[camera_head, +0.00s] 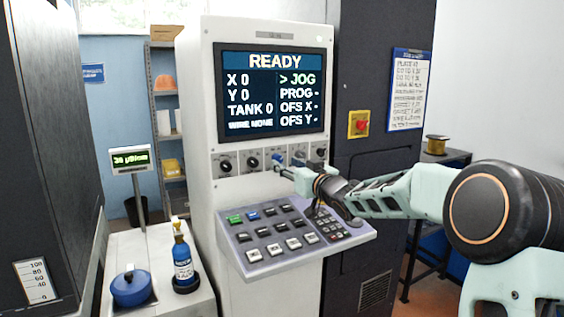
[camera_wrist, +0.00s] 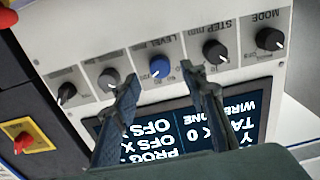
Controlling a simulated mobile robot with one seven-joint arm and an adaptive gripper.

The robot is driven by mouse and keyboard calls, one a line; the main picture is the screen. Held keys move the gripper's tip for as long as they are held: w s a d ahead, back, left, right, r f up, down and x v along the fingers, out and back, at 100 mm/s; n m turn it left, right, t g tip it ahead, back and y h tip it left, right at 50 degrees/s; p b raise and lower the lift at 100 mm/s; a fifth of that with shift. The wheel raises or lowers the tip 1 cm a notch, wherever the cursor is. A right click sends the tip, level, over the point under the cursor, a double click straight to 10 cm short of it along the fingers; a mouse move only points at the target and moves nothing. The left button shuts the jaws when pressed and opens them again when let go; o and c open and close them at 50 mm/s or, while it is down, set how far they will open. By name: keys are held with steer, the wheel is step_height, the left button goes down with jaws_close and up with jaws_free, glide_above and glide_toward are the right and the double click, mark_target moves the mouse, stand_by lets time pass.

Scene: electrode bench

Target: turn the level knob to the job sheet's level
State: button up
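The level knob is blue, with a white pointer mark, on the white panel under the screen. In the wrist view, which is upside down, the level knob (camera_wrist: 160,67) sits between the two finger ends, with "LEVEL" printed above it. My gripper (camera_wrist: 160,75) is open, its dark fingers apart on either side of the knob; I cannot tell whether they touch it. In the head view my gripper (camera_head: 282,167) is at the knob row and largely hides the knob. The job sheet (camera_head: 408,90) hangs on the dark cabinet at right; its text is too small to read.
Black knobs flank it: the step knob (camera_wrist: 215,52), the mode knob (camera_wrist: 269,39) and another knob (camera_wrist: 109,79). The screen (camera_head: 273,90) reads READY. A keypad shelf (camera_head: 285,235) juts out below my gripper.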

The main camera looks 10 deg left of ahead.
mark_target(280, 160)
steer(key=shift+x, duration=1.85)
jaws_close()
steer(key=shift+f+n, duration=0.1)
steer(key=shift+n, duration=0.3)
steer(key=n+b, duration=0.2)
steer(key=n, duration=0.1)
steer(key=shift+n, duration=0.3)
steer(key=shift+n+b, duration=0.8)
steer(key=shift+n, duration=0.9)
